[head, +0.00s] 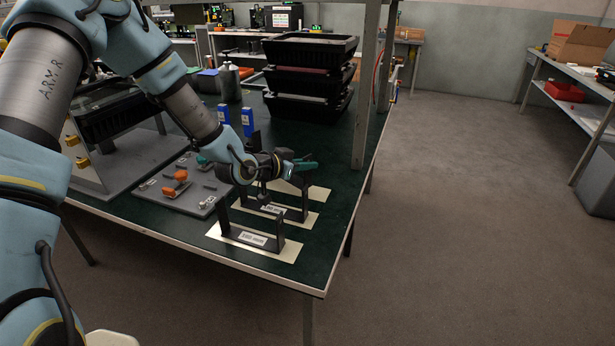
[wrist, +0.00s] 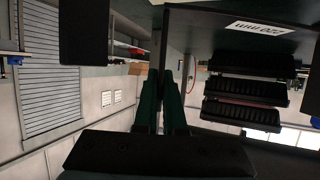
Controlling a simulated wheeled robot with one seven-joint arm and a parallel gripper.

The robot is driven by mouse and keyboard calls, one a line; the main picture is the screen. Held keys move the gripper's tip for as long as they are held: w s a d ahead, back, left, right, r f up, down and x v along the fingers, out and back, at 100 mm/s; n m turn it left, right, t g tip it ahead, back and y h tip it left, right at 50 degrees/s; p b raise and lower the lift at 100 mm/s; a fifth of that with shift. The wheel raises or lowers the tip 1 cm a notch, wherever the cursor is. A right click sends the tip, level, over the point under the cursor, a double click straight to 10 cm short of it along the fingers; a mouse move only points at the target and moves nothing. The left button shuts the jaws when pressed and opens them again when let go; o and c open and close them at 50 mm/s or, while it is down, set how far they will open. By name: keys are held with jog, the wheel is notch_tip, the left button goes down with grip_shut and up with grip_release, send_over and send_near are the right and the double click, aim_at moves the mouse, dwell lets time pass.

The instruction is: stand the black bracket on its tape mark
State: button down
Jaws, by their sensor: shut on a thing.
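My gripper (head: 303,166) is above the right part of the bench, its green fingers shut. In the wrist view the fingers (wrist: 165,100) close on a dark upright part, which I take as the black bracket (wrist: 185,42); a white label reading 220 mm shows on the dark face beside it. In the head view my wrist hides most of the held piece. One black bracket (head: 253,240) stands upright on the front cream tape mark (head: 291,252). Another black bracket (head: 289,213) shows at the middle tape mark (head: 311,220). A further tape mark (head: 319,192) lies behind, partly hidden.
A grey plate (head: 198,192) with orange clamps lies to the left. Two blue boxes (head: 247,121) stand behind my wrist. Stacked black trays (head: 307,100) stand at the back, near a grey post (head: 365,85). The bench edge is close on the right.

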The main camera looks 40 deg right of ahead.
aim_at(307, 178)
notch_tip(307, 178, down, 4)
jog(key=shift+r+p, duration=0.1)
jog(key=shift+p, duration=0.35)
jog(key=shift+f, duration=0.25)
jog(key=shift+f+b, duration=0.15)
jog(key=shift+b, duration=0.15)
jog(key=c, duration=1)
grip_release()
